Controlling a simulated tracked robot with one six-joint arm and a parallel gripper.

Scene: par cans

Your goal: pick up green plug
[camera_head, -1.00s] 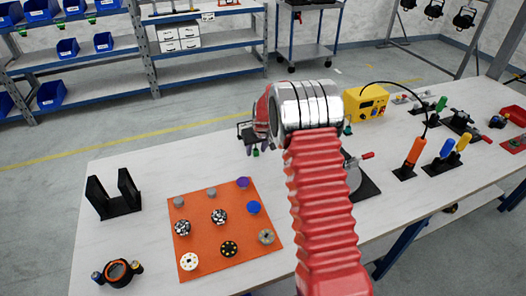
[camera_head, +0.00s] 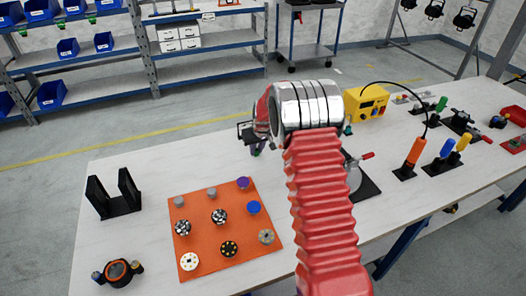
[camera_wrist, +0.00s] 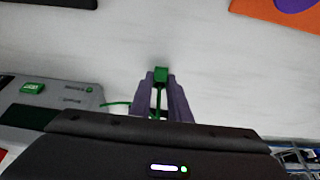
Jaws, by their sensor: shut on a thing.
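The green plug (camera_wrist: 161,75) is between the tips of my gripper (camera_wrist: 161,82) in the wrist view. The two purple-grey fingers are shut on it from both sides. A green cord runs back from the plug between the fingers, and a piece of green cord shows to their left.
A grey device (camera_wrist: 60,103) with a green switch lies left of the fingers in the wrist view. An orange mat (camera_head: 205,226) with several round pieces lies left of my arm. A black bracket (camera_head: 122,203) stands farther left. A yellow box (camera_head: 365,103) stands at the right.

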